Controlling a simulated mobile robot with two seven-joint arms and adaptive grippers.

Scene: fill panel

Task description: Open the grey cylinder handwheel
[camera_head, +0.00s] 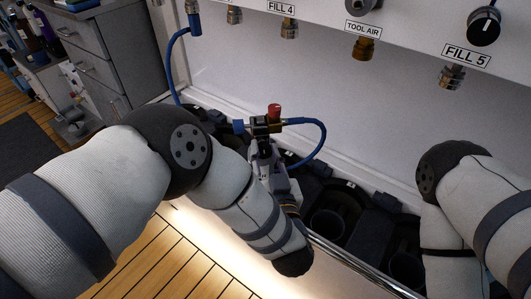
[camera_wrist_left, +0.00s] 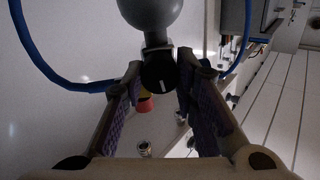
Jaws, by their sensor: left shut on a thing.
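In the left wrist view, the grey cylinder (camera_wrist_left: 150,12) comes in at the top, with its neck leading down to a black handwheel (camera_wrist_left: 158,75) bearing a white mark. My left gripper (camera_wrist_left: 160,66) has its purple-padded fingers on both sides of the handwheel, shut on it. In the head view, my left gripper (camera_head: 266,165) is just below a fitting with a red knob (camera_head: 274,110); the handwheel and cylinder cannot be made out there. My right arm shows at the right, but its gripper is out of sight.
A blue hose (camera_head: 318,135) loops from the fitting, and another blue hose (camera_head: 171,65) hangs from the panel (camera_head: 380,105). A row of dark holders stands below the panel behind a metal rail (camera_head: 360,269). Drawers (camera_head: 95,60) stand at the left.

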